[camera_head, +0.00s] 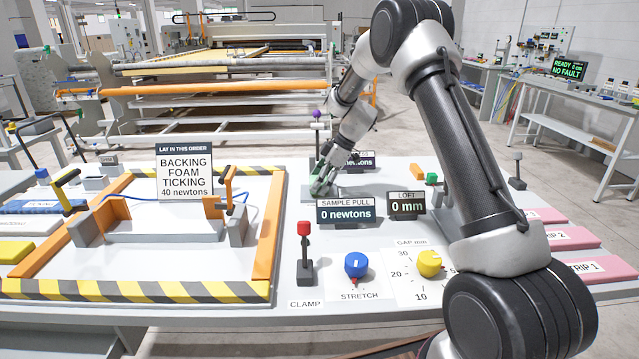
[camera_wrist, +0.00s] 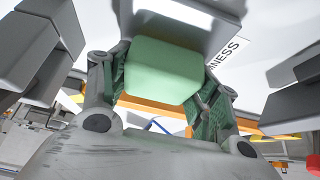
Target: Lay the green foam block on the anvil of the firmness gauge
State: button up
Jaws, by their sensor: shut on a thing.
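The green foam block (camera_wrist: 162,70) sits between the two fingers of my gripper (camera_wrist: 163,92) in the wrist view. My gripper is shut on it. In the head view my gripper (camera_head: 322,186) is low at the firmness gauge (camera_head: 316,150), behind the sample pull display. The gauge has a grey post with a purple knob. Its grey body (camera_wrist: 190,15) and a label ending in "NESS" (camera_wrist: 226,52) show just beyond the block in the wrist view. The anvil is mostly hidden by my gripper and the block. I cannot tell whether the block touches it.
The sample pull display (camera_head: 346,211) and loft display (camera_head: 406,205) stand in front of the gauge. The orange-edged frame (camera_head: 268,235) lies to the left. A red-knobbed clamp lever (camera_head: 304,250) and blue stretch dial (camera_head: 356,264) are nearer. Small green and orange pieces (camera_head: 431,178) lie right.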

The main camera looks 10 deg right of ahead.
jog(key=shift+f, duration=0.3)
jog(key=shift+s+f, duration=0.1)
jog(key=shift+f, duration=0.2)
jog(key=o, duration=0.7)
jog(key=shift+f, duration=0.2)
jog(key=shift+o, duration=0.2)
jog(key=shift+r, duration=0.2)
jog(key=shift+r, duration=0.4)
jog(key=v, duration=1.2)
jog(key=shift+r, duration=0.2)
